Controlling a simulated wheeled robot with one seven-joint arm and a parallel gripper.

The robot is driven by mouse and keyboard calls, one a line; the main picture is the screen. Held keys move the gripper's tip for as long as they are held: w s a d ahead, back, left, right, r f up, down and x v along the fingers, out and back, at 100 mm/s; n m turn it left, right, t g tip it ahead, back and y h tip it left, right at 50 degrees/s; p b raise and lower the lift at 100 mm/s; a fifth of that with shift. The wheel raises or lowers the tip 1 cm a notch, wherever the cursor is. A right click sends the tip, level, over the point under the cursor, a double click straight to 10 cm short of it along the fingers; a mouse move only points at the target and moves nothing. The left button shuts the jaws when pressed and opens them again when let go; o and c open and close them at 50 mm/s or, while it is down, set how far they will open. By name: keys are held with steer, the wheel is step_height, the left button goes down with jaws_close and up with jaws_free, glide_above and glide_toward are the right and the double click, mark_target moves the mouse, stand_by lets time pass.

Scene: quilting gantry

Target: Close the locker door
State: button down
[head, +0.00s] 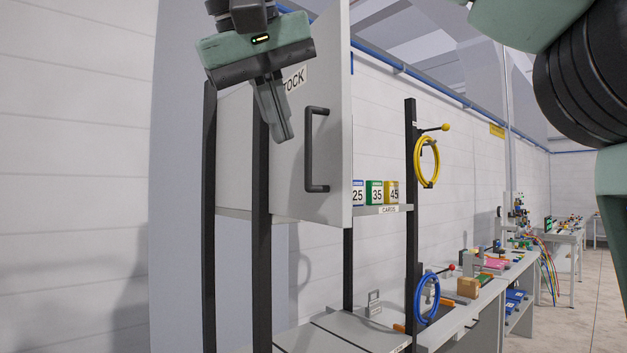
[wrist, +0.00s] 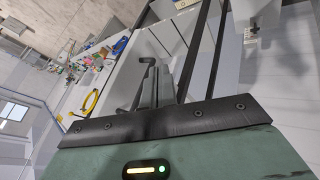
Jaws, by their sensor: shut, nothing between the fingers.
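The locker door (head: 333,85) is a light grey panel with a black bar handle (head: 309,150) and a partly covered label ending in "TOCK". It stands open, its face turned toward the head camera. The locker's open shelf (head: 372,210) shows beyond its right edge. My gripper (head: 284,138) is shut and empty, pointing down in front of the door, left of the handle. Whether the fingers touch the door cannot be told.
Numbered card boxes (head: 374,193) sit on the shelf. Dark upright posts (head: 261,240) stand left of and below the door. A yellow hose coil (head: 427,163) and a blue one (head: 427,298) hang at right. A cluttered workbench (head: 470,305) runs back along the wall.

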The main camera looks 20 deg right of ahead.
glide_toward(332, 214)
step_height(332, 214, down, 4)
steer(key=w+a, duration=0.1)
steer(key=a, duration=0.1)
steer(key=shift+w+d+r+p, duration=0.15)
steer(key=shift+d+p, duration=0.35)
steer(key=shift+d, duration=0.5)
steer(key=shift+w+d+f+p, duration=0.1)
steer(key=shift+w+d+p, duration=0.25)
steer(key=shift+d, duration=0.6)
